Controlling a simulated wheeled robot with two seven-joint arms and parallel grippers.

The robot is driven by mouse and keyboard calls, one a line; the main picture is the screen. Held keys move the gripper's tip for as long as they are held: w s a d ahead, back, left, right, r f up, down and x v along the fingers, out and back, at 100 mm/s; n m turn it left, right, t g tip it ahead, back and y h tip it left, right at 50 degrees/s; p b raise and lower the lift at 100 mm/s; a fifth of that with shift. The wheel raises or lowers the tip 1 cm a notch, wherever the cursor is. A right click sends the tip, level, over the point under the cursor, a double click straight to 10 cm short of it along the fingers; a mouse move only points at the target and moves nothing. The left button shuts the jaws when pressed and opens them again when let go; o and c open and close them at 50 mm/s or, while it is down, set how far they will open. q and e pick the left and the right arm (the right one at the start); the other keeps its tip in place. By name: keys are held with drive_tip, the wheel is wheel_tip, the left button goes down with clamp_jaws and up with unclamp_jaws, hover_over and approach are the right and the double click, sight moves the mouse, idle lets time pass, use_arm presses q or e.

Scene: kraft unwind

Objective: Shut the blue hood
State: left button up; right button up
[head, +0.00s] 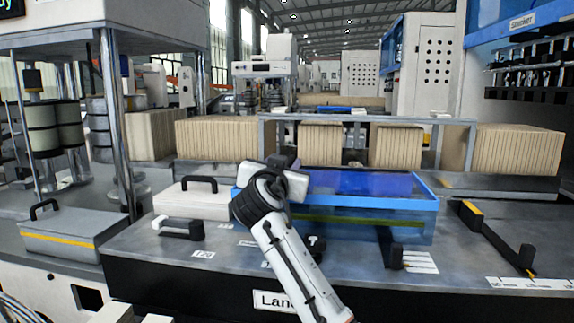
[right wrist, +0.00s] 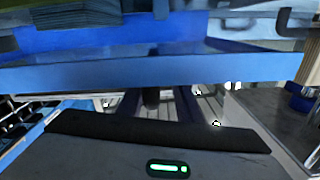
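The blue hood (head: 425,193) is a box-like cover with a bright blue rim and see-through blue panels, right of centre on the machine bench in the head view. Its top looks close to level; I cannot tell whether it is fully down. My right arm rises from the bottom of the head view, and my right gripper (head: 285,161) is at the hood's left end, mostly hidden by its wrist. In the right wrist view a blue edge of the hood (right wrist: 160,77) crosses in front of the gripper and hides the fingertips. My left gripper is out of view.
A white lid with a black handle (head: 198,188) is left of the hood. A grey box with a yellow stripe (head: 75,235) is farther left. Black brackets (head: 392,250) stand in front of the hood. Kraft stacks (head: 222,140) line the back.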

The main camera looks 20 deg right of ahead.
drive_tip(key=shift+s+d, duration=0.1)
drive_tip(key=shift+d, duration=0.05)
drive_tip(key=b+v, duration=0.2)
drive_tip(key=v, duration=0.8)
drive_tip(key=shift+s, duration=0.15)
